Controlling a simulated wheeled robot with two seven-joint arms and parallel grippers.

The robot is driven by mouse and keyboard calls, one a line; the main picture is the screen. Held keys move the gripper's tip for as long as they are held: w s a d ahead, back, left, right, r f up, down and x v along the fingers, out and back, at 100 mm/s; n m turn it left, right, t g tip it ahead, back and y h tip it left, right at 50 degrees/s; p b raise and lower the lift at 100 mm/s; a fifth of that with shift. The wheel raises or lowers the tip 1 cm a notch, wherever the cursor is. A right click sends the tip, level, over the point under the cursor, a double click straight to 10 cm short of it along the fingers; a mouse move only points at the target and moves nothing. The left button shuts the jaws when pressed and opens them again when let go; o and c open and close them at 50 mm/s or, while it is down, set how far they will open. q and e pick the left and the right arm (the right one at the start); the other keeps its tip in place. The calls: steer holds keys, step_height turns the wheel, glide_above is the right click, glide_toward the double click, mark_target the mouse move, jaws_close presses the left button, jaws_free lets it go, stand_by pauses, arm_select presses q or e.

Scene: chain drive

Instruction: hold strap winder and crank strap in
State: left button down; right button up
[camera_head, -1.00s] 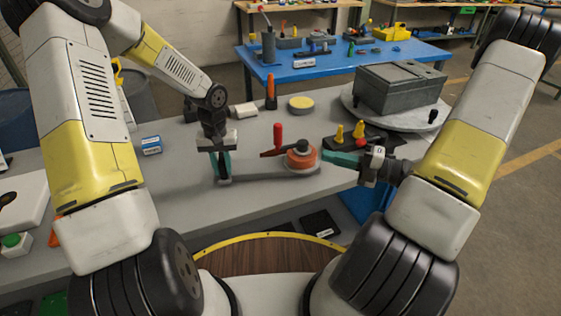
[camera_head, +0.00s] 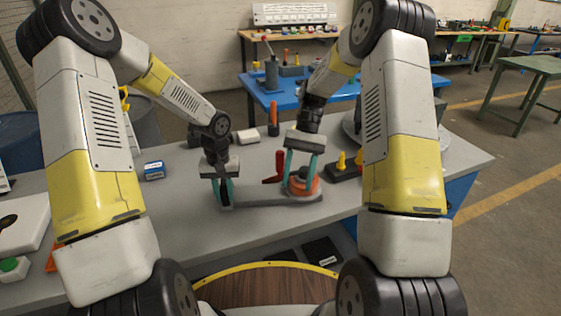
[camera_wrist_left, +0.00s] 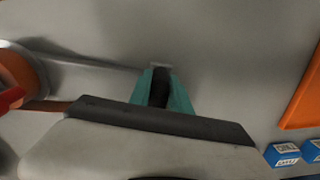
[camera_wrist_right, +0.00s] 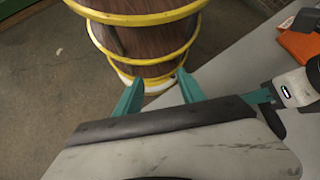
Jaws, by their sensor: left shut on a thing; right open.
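The strap winder has an orange-red drum (camera_head: 302,186) and a red upright handle (camera_head: 279,166), with a long grey bar (camera_head: 262,199) along the table. The drum also shows at the left of the left wrist view (camera_wrist_left: 22,82). My left gripper (camera_head: 223,192) points down and is shut on the winder's black grip (camera_wrist_left: 160,88) at the bar's left end. My right gripper (camera_head: 302,174) is open, its teal fingers pointing down on either side of the drum in the head view. In the right wrist view its fingers (camera_wrist_right: 160,92) are apart, with no drum visible between them; contact cannot be told.
Yellow pegs (camera_head: 341,160) on a dark base stand right of the drum. A blue box (camera_head: 153,170) lies left of my left gripper. An orange-handled tool (camera_head: 273,119) stands behind. A wooden round with a yellow rim (camera_head: 265,284) is in front.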

mark_target(280, 160)
steer(key=w+a+r+n+t+h, duration=0.8)
steer(key=w+n, duration=0.3)
steer(key=n, duration=0.4)
steer(key=shift+g+y, duration=0.4)
steer(key=shift+g, duration=0.2)
steer(key=x, duration=1)
steer(key=shift+w+d, duration=0.15)
steer(key=shift+r, duration=0.1)
jaws_close()
